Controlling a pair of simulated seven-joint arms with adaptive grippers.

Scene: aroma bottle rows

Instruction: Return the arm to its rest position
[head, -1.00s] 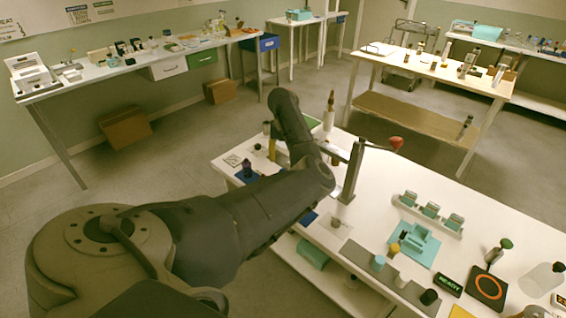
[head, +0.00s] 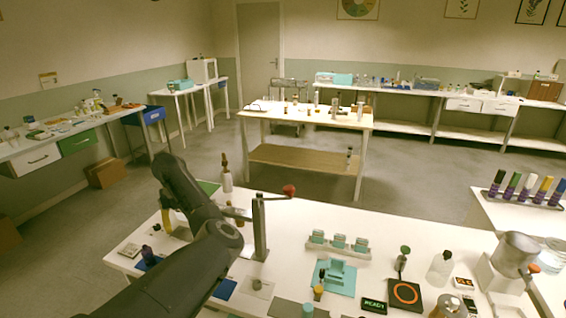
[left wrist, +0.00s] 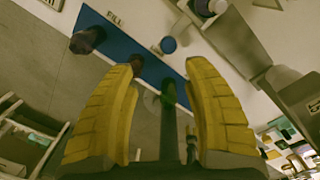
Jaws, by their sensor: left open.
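My left arm (head: 185,265) reaches in from the lower left of the head view, over the left end of the white table. Its left gripper (head: 168,212) is mostly hidden behind the arm; a bit of yellow finger shows there. In the left wrist view my left gripper (left wrist: 160,72) has its two yellow fingers wide apart, with nothing clearly held between them. Below them is a blue mat (left wrist: 125,48) marked FILL, with a dark purple bottle (left wrist: 85,40) at its left. My right gripper is in neither view.
The white table (head: 380,235) carries a post with a red-knobbed lever (head: 262,225) close to my arm. A teal-capped bottle row (head: 338,244), a teal tray (head: 335,278) and a black pad with an orange ring (head: 405,293) stand right of it. A tall bottle (head: 226,180) stands behind the arm.

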